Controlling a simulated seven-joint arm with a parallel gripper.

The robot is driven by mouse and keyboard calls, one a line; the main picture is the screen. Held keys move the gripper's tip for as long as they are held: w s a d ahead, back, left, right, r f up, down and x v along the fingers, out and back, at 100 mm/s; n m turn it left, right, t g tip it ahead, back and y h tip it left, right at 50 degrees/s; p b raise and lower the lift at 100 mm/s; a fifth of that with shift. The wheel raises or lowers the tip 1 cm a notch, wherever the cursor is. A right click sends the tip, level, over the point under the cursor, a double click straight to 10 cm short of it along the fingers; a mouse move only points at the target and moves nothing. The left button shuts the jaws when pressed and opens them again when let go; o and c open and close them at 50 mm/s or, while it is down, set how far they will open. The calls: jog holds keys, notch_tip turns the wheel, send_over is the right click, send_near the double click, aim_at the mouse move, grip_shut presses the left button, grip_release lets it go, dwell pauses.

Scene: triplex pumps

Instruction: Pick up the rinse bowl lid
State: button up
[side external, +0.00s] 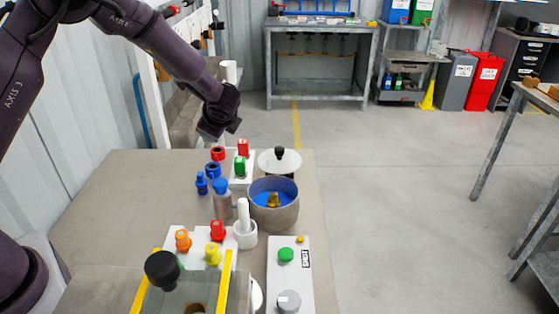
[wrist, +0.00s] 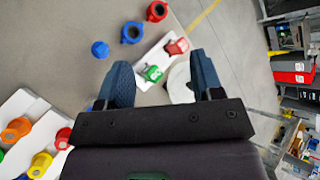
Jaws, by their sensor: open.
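The grey rinse bowl (side external: 287,217) is blue inside and holds a brass-coloured part (side external: 273,200). My gripper (side external: 214,130) is in the air, above and to the left of the lid; its fingers are hard to make out there. In the wrist view my gripper (wrist: 160,62) is open, with nothing between its blue fingers. A pale disc, apparently the lid (wrist: 179,80), is partly hidden behind the right finger; its knob is not visible.
A white plate with a red block (side external: 243,147) and a green block (side external: 239,167) stands left of the lid. Blue and red rings (side external: 213,168), a bottle (side external: 222,205) and a mortar with pestle (side external: 245,236) are close by. The table's right edge is near the lid.

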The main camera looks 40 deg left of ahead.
jog(key=w+d+f+m+t, duration=0.1)
jog(key=w+f+m+t, duration=0.5)
jog(key=w+m, duration=0.45)
jog(key=m+t+h, duration=0.2)
jog(key=m, duration=0.4)
send_over(279, 149)
jog(key=s+d, duration=0.1)
jog(key=s, duration=0.1)
notch_tip(279, 149, down, 4)
jog(key=shift+r+h, duration=0.15)
jog(key=shift+h, duration=0.15)
notch_tip(279, 149, down, 4)
jog(key=shift+w+r, duration=0.1)
jog(key=shift+w+a, duration=0.35)
jog(key=shift+w, duration=0.2)
jog(key=shift+x, duration=0.8)
jog(key=shift+c, duration=0.4)
jog(key=c, duration=1)
